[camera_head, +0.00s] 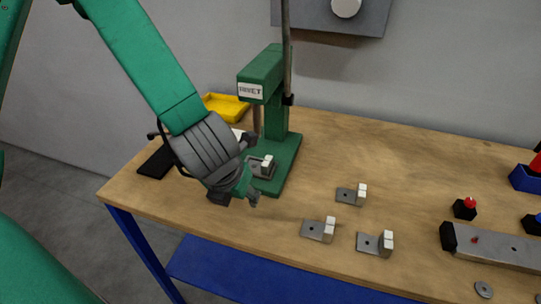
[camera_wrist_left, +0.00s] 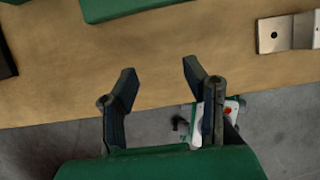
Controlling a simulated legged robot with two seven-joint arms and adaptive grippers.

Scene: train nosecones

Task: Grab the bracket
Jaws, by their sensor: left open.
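Several small grey metal brackets with pale upright blocks are in the head view. One bracket (camera_head: 262,166) sits on the base of the green rivet press (camera_head: 278,120). Three more lie on the wooden table (camera_head: 410,170): a back one (camera_head: 351,195), a front left one (camera_head: 319,230) and a front right one (camera_head: 376,243). My left gripper (camera_head: 252,198) is above the table's front part, just in front of the press base. In the left wrist view the gripper (camera_wrist_left: 160,72) is open and empty, with a bracket (camera_wrist_left: 287,33) apart from it at upper right. My right gripper is not in view.
On the right are a black button box (camera_head: 465,208), a long metal part (camera_head: 495,246) and blue bins (camera_head: 526,179).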

